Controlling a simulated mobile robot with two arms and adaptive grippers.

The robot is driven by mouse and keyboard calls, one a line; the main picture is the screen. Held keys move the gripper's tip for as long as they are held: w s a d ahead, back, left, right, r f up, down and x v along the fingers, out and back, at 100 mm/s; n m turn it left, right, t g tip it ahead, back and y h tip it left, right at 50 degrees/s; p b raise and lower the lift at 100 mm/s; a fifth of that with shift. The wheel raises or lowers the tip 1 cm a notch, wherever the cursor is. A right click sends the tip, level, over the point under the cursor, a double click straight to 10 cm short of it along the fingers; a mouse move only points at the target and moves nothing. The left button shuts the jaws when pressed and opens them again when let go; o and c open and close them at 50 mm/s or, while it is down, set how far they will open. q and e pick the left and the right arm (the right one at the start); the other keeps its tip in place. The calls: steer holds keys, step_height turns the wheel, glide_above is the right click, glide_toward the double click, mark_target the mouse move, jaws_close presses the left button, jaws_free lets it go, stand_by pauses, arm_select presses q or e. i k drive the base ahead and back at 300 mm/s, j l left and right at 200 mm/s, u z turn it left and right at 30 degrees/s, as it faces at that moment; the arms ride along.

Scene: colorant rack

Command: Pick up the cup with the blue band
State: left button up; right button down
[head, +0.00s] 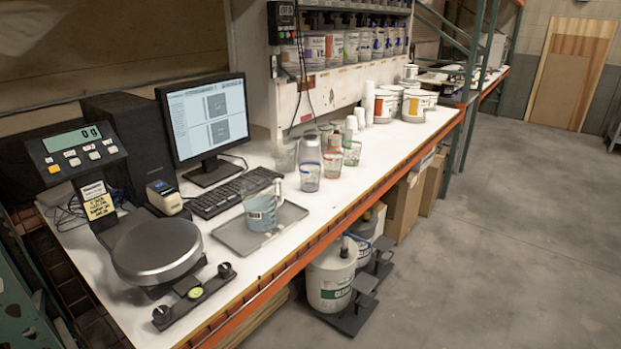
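Several clear cups stand upright in a cluster on the white workbench (400,142). The nearest cup (310,178) has a bluish band and stands at the front of the cluster. A cup with an orange-red band (333,165) stands just behind it to the right. A cup with a green band (352,153) stands farther right. Other clear containers stand close behind and partly overlap them in the picture. Neither of my grippers is in view.
A measuring jug (262,212) stands on a grey metal tray (232,236) left of the cups. A scale (157,247), keyboard (232,194) and monitor (204,118) fill the left side. White buckets (414,106) stand farther back. The bench right of the cups is clear.

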mark_target(309, 171)
steer(key=i+l, duration=0.3)
steer(key=l, duration=0.15)
steer(key=i+l, duration=0.25)
steer(key=l, duration=0.25)
